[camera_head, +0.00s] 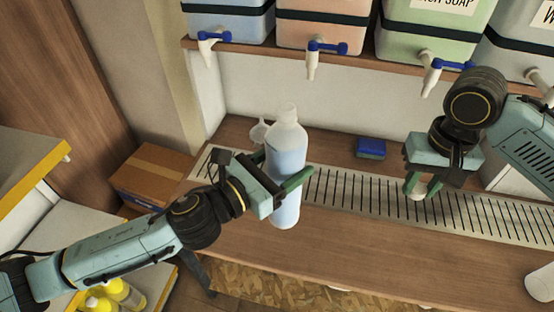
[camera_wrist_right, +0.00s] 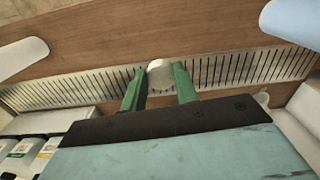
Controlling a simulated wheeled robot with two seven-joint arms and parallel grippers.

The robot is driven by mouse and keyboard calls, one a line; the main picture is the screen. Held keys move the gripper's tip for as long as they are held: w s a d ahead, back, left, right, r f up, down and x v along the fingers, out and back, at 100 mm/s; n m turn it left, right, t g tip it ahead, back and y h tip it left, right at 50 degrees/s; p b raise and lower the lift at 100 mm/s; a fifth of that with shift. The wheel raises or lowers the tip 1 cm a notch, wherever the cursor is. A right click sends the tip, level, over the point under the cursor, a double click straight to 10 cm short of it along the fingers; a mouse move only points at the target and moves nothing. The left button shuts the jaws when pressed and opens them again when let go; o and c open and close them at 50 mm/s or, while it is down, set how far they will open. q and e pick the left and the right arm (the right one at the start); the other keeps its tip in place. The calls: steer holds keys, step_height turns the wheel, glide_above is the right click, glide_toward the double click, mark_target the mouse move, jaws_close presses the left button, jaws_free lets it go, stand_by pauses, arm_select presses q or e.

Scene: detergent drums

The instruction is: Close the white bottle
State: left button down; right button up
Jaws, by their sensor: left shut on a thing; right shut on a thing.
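The white bottle (camera_head: 286,165) is translucent, with pale blue liquid inside, and stands nearly upright in the head view. My left gripper (camera_head: 290,188) is shut around its middle. The bottle's narrow top (camera_head: 286,113) points up; whether its mouth is uncovered is too small to tell. My right gripper (camera_head: 423,188) is to the right of the bottle, well apart from it, above the slatted grate. It is shut on a small white cap (camera_wrist_right: 160,74), which shows between the green fingers in the right wrist view. A pale blue rounded shape, likely the bottle, shows at that view's upper right (camera_wrist_right: 294,20).
A slatted metal grate (camera_head: 335,187) runs along the wooden counter (camera_head: 350,245). A blue sponge (camera_head: 371,147) lies at the back. Drums with taps (camera_head: 321,28) overhang from a shelf. A white cylinder (camera_head: 540,287) lies at lower right.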

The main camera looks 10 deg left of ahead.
steer(key=w+a+r+n, duration=0.2)
steer(key=w+a+r, duration=0.1)
steer(key=a+r, duration=0.8)
steer(key=n, duration=0.1)
glide_toward(287, 124)
steer(key=shift+w+a+r, duration=0.1)
steer(key=shift+w+r, duration=0.6)
steer(key=shift+f, duration=2.05)
steer(key=shift+s, duration=0.15)
